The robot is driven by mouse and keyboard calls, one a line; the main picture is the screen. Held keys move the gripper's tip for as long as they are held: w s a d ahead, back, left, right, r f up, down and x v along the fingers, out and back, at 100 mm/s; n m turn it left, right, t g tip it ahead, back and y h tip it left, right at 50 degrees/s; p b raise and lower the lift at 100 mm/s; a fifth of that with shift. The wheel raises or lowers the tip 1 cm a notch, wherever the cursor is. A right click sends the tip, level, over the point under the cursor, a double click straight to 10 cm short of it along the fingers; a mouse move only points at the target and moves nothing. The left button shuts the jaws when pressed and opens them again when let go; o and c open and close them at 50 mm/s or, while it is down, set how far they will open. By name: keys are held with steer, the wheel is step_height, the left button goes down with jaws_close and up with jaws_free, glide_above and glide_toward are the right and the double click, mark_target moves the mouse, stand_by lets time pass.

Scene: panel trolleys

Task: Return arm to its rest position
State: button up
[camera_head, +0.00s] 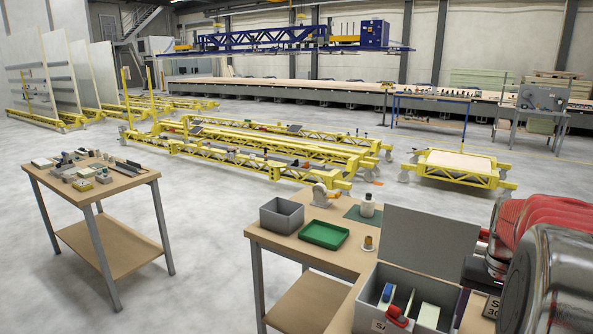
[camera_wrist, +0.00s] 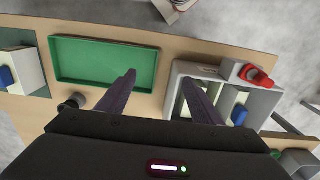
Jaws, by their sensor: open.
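My gripper (camera_wrist: 158,78) shows in the wrist view as two dark, tapered fingers set well apart, with nothing between them. The left fingertip overlaps the green tray (camera_wrist: 75,60) in that picture. The right finger overlaps a light grey compartmented box (camera_wrist: 178,68). I cannot tell the height of the fingers above the bench. In the head view my arm fills the lower right, with red ribbed and shiny metal parts. The fingers are not clearly seen there.
Another table (camera_head: 120,187) stands left. Yellow trolleys (camera_head: 465,167) stand behind; floor between is clear.

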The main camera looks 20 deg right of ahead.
steer(key=s+a+r+n+t, duration=0.1)
steer(key=a+n+t, duration=0.1)
steer(key=a, duration=1)
steer(key=s+a+r+n+t, duration=0.1)
steer(key=a+n, duration=0.3)
steer(key=a, duration=0.8)
steer(key=s+a+r+n+t, duration=0.1)
steer(key=a+r+n+t, duration=0.1)
steer(key=a, duration=1)
steer(key=shift+s+a+r+n+t, duration=0.2)
steer(key=shift+s+a+n+t, duration=0.15)
steer(key=shift+n, duration=0.55)
